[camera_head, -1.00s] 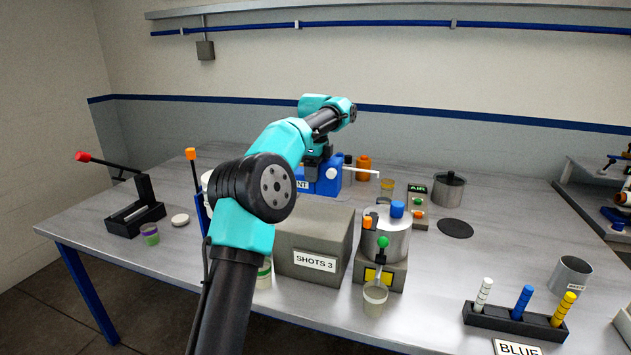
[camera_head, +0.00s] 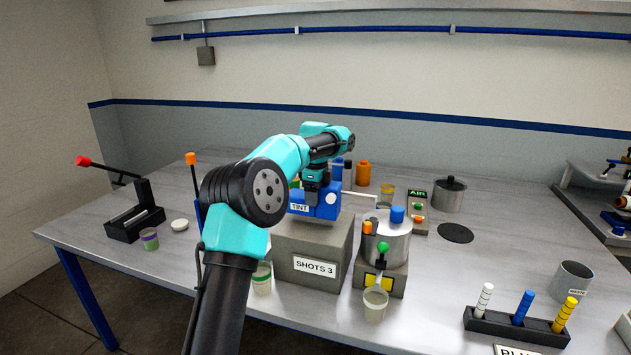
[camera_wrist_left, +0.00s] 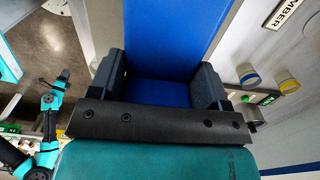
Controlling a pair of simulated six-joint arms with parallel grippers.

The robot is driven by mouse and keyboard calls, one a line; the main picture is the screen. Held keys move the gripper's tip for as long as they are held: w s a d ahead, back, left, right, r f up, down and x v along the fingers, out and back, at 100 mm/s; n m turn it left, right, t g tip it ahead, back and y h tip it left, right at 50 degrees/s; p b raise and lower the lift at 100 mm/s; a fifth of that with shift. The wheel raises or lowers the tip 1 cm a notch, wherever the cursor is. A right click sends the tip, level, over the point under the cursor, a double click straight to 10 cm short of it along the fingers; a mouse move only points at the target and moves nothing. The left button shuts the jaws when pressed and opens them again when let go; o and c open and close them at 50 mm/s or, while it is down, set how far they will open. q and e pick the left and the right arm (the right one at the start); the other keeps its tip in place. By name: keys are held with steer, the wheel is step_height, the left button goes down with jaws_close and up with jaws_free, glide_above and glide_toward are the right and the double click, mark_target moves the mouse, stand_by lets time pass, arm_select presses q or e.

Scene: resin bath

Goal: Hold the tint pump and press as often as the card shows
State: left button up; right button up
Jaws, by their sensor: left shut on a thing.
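The blue tint pump (camera_head: 328,206) carries a white TINT label, and its white spout points right toward the steel pot. My left gripper (camera_head: 316,184) is shut on the top of the pump. In the left wrist view the blue pump body (camera_wrist_left: 165,92) fills the space between the jaws. The pump is at the top of a grey block (camera_head: 312,248); whether it rests there or hovers just above, I cannot tell. The card (camera_head: 315,267) on the block's front reads SHOTS 3. I cannot make out my right gripper.
A steel pot (camera_head: 388,245) with a blue knob stands right of the block, with a clear cup (camera_head: 375,303) in front. A lidded pot (camera_head: 449,195) and AIR box (camera_head: 418,206) are behind. A peg rack (camera_head: 515,325) is at front right, a black lever press (camera_head: 133,215) at left.

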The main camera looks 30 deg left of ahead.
arm_select(q)
steer(key=shift+s+f, duration=0.1)
steer(key=shift+f, duration=0.65)
steer(key=shift+f, duration=0.1)
steer(key=shift+f, duration=0.7)
steer(key=shift+f, duration=0.25)
arm_select(e)
jaws_close()
stand_by(0.5)
stand_by(1.3)
